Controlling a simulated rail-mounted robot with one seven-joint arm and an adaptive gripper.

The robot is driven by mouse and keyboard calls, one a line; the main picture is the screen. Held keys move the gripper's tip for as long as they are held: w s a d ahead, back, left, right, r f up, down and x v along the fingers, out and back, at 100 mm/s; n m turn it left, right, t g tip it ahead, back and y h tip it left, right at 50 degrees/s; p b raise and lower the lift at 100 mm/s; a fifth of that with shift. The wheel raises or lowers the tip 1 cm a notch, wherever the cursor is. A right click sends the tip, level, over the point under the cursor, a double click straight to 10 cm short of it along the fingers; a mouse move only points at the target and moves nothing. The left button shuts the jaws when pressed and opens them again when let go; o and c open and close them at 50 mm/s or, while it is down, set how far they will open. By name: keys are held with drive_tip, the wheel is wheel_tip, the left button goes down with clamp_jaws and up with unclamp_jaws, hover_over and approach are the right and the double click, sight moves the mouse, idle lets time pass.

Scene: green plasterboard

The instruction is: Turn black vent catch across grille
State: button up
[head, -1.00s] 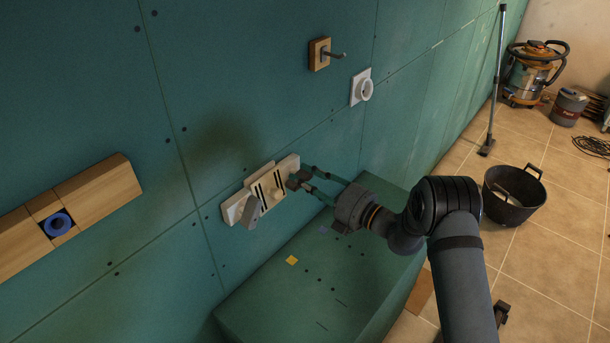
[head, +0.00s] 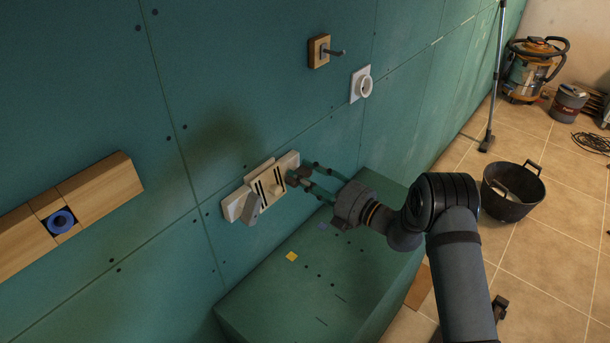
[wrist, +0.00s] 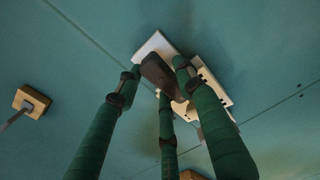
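The vent grille (head: 268,184) is a pale plate with black slots on the green wall. It also shows in the wrist view (wrist: 152,45), partly hidden by my fingers. The black catch (wrist: 161,76) is a dark bar at the grille's end, lying slantwise between my fingertips in the wrist view. In the head view it is small and merges with my dark fingertips. My gripper (head: 305,178) is at the grille's right end, its green fingers spread around the catch (wrist: 158,82). Small gaps seem to remain; firm contact cannot be made out.
A grey angled piece (head: 251,208) sticks out at the grille's left end. A green ledge (head: 290,290) lies below. A wooden block with a peg (head: 319,51) and a white round fitting (head: 363,85) are above right. A wooden box with a blue ring (head: 61,221) is left.

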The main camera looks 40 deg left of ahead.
drive_tip(key=shift+o, duration=1)
drive_tip(key=shift+w, duration=0.15)
drive_tip(key=d, duration=1.2)
drive_tip(key=shift+s, duration=0.4)
drive_tip(key=a, duration=1.2)
drive_tip(key=shift+w+a, duration=0.15)
drive_tip(key=shift+w, duration=0.15)
